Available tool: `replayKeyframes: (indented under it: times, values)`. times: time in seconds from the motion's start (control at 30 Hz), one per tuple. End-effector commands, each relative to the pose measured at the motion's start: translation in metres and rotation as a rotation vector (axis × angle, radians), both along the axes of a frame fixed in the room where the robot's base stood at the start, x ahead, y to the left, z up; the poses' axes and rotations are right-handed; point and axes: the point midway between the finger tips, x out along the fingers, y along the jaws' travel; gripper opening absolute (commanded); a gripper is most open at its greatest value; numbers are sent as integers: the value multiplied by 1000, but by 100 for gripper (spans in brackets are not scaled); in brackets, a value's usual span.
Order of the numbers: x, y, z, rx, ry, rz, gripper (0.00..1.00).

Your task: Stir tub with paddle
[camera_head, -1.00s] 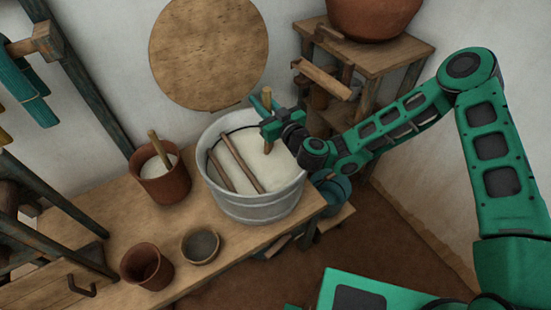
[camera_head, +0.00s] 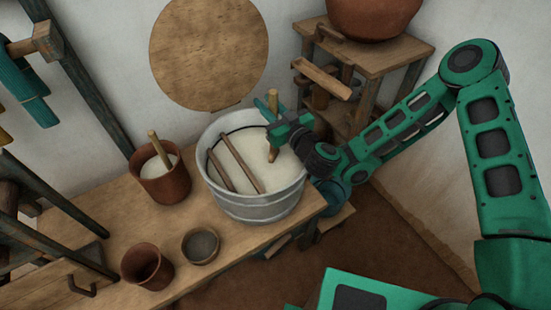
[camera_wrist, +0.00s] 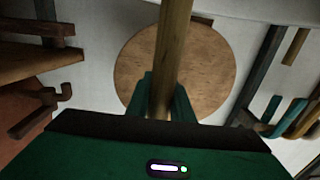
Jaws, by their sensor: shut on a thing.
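A grey metal tub (camera_head: 262,207) stands on the wooden bench, filled with a cream-coloured liquid. My gripper (camera_head: 276,127) is over the tub's right part, shut on a wooden paddle (camera_head: 272,155). The paddle stands nearly upright, with its lower end at the liquid; whether it dips in is hard to tell. In the wrist view the paddle's shaft (camera_wrist: 174,40) runs up between the two green fingers (camera_wrist: 160,98). Two brown sticks (camera_head: 240,163) lie slanting across the tub.
A clay pot with a stick (camera_head: 165,185), an empty clay pot (camera_head: 147,268) and a small bowl (camera_head: 201,245) stand on the bench (camera_head: 110,215). A round wooden disc (camera_head: 208,52) is against the wall. A wooden stand (camera_head: 385,55) with a large clay pot (camera_head: 372,15) is behind my arm.

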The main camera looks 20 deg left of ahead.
Motion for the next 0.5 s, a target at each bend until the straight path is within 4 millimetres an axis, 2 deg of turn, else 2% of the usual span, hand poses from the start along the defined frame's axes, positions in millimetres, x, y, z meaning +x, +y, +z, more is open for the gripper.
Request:
replayKeyframes:
  times: [0.5]
  values:
    - [-1,0,56,1,-8,-1,0]
